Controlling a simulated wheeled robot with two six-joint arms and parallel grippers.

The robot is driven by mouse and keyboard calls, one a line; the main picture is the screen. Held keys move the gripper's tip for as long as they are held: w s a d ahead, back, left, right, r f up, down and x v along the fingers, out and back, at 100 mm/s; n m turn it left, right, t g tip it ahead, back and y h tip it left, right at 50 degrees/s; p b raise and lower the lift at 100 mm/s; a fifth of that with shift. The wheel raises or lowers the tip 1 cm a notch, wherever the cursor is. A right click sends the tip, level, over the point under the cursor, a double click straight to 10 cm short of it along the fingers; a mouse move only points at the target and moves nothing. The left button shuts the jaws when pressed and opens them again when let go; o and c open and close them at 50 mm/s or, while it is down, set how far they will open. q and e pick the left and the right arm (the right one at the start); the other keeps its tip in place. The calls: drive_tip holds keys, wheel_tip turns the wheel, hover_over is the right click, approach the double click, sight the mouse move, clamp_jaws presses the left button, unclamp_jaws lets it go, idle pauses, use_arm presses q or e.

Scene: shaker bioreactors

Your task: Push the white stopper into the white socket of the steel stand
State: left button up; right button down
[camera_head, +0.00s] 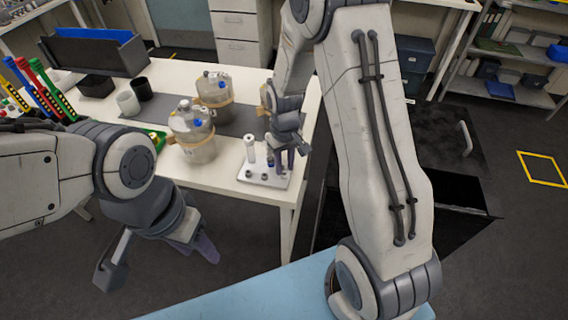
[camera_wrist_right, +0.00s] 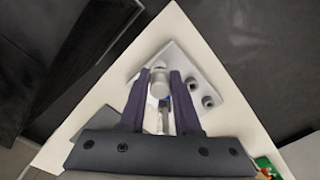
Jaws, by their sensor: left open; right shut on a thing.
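The steel stand (camera_head: 275,181), a pale plate, lies near the table's front right corner; it also shows in the right wrist view (camera_wrist_right: 185,58). My right gripper (camera_head: 284,164) is at the stand's right side. In the right wrist view its fingers (camera_wrist_right: 165,84) are shut on a small white piece (camera_wrist_right: 159,88), apparently the white stopper, over the plate. Whether it touches a socket is hidden. Two grey sockets (camera_wrist_right: 202,93) stand beside the fingers. A tall white cylinder (camera_head: 249,149) stands upright on the plate's back left. My left gripper (camera_head: 157,262) is open and empty, in front of the table.
White and black cups (camera_head: 128,103), a dark bin (camera_head: 97,86) and colored tools (camera_head: 48,85) are further left. The table's front right corner is close to the stand.

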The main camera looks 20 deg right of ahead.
sight(284, 162)
idle(0.4)
drive_tip(key=shift+f+b, duration=0.4)
drive_tip(key=shift+f, duration=0.7)
idle(1.2)
drive_tip(key=c, duration=0.5)
unclamp_jaws()
drive_tip(key=shift+c, duration=0.2)
drive_tip(key=shift+r, duration=0.15)
wheel_tip(284, 162, up, 10)
drive_tip(key=shift+r+b, duration=0.15)
drive_tip(key=shift+b, duration=0.2)
